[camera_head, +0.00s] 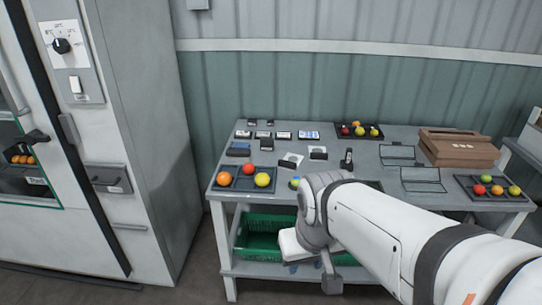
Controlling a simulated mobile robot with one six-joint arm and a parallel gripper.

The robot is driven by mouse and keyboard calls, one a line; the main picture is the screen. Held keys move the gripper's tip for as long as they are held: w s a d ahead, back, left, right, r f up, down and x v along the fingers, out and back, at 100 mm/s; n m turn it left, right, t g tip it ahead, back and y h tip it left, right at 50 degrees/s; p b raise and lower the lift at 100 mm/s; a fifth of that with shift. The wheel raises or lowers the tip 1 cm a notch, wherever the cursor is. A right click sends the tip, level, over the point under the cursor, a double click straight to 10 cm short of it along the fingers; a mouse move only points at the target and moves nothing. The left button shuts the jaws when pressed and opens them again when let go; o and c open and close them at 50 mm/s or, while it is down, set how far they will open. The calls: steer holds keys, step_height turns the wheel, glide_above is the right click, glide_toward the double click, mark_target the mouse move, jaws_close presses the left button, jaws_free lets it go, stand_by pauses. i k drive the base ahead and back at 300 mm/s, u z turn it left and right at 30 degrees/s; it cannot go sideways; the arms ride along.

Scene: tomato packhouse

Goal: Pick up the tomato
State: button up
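Several round, tomato-like fruits sit in dark trays on the grey table. A red one (249,170) lies at the back of the left tray (243,188), with an orange one (224,178) and a yellow one (262,180) beside it. My gripper (331,284) hangs low in front of the table's edge, apart from these trays. Its fingers are not clear, and I cannot tell whether it holds anything. My arm hides the table's front middle.
A green crate (256,238) stands on the lower shelf. A brown box (458,148) sits at the table's back right. Small dark items and cards lie mid-table. A tall grey cabinet (150,130) stands at the left, with open floor between it and the table.

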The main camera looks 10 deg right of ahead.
mark_target(295, 181)
steer(key=u, duration=0.05)
steer(key=i, duration=1)
steer(key=z, duration=0.05)
